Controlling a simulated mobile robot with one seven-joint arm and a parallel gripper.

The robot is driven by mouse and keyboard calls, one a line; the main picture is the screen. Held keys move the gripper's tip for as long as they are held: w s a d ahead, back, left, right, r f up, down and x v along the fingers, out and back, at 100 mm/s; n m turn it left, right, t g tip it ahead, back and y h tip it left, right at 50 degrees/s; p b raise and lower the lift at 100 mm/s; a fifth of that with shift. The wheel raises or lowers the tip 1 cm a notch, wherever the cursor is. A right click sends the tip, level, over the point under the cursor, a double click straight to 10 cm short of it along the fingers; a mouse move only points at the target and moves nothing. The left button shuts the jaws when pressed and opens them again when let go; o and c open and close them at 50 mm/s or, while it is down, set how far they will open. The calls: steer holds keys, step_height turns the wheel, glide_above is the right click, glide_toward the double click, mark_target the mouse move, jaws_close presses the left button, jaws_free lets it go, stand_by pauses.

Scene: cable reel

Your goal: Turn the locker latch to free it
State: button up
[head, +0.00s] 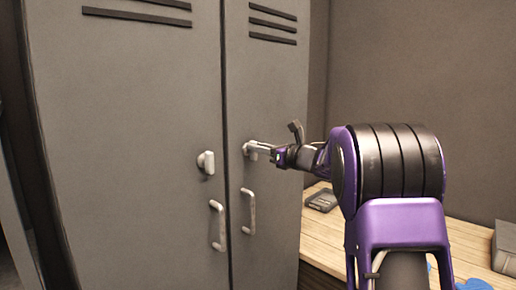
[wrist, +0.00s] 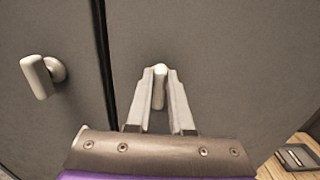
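The grey locker has two doors, a left door (head: 130,120) and a right door (head: 262,90). Each has a light metal latch and a vertical handle below it. The left latch (head: 206,162) stands free of my gripper; it also shows in the wrist view (wrist: 42,76). The right latch (head: 248,149) is at my gripper (head: 262,148). In the wrist view the fingers of my gripper (wrist: 158,88) sit on either side of the right latch (wrist: 159,84), close against its upright knob. Whether both fingers press on it is hard to tell.
The left handle (head: 217,226) and right handle (head: 247,211) stick out below the latches. A wooden bench (head: 325,232) at the right carries a small dark box (head: 321,201), a grey box (head: 504,247) and blue items (head: 474,285). Both doors look closed.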

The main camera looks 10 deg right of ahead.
jaws_close()
steer(key=shift+m, duration=0.4)
steer(key=shift+w+d+f+m+p, duration=0.2)
steer(key=shift+m+p, duration=0.6)
steer(key=shift+m, duration=2.05)
steer(key=shift+w+d+f+m+p, duration=0.2)
steer(key=shift+m+p, duration=0.65)
steer(key=shift+m, duration=1.95)
steer(key=shift+d+f+m+p, duration=0.3)
steer(key=shift+m+p, duration=0.5)
steer(key=shift+m, duration=2.05)
steer(key=shift+a+f, duration=0.1)
